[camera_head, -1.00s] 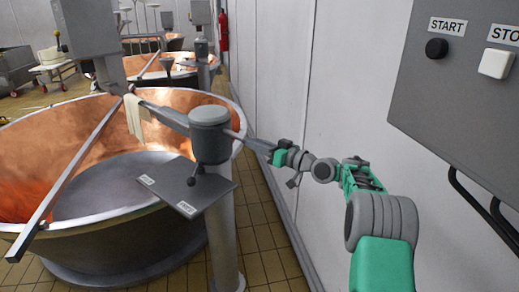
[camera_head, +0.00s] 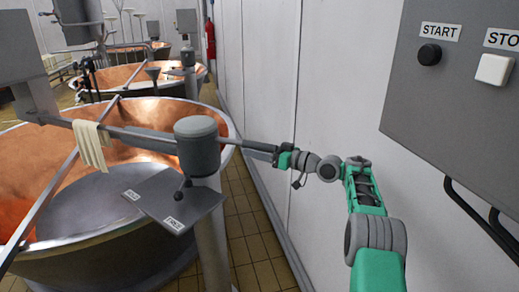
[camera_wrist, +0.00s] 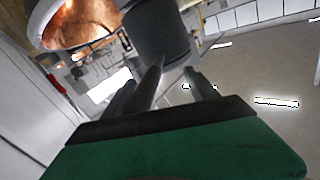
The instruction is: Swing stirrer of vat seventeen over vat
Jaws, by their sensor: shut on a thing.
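The near copper vat (camera_head: 210,113) stands at left, its number not readable. Its stirrer is a long grey boom (camera_head: 140,137) on a post with a round cap (camera_head: 197,142). The boom reaches left over the vat to a grey box (camera_head: 13,48) at the picture's edge. A pale cloth (camera_head: 92,146) hangs on the boom. On the right of the post, a bar runs to my gripper (camera_head: 282,157), which is shut on its end. In the wrist view, the bar (camera_wrist: 150,88) lies between the fingers, with the dark post cap (camera_wrist: 157,32) beyond.
A tilted grey plate (camera_head: 150,207) with labels and a small knob sits on the post's near side. A straight metal bar (camera_head: 65,172) crosses the vat. A wall runs close on the right with the START/STOP panel (camera_head: 440,90). More vats (camera_head: 180,78) stand behind. Tiled floor (camera_head: 245,220) lies between post and wall.

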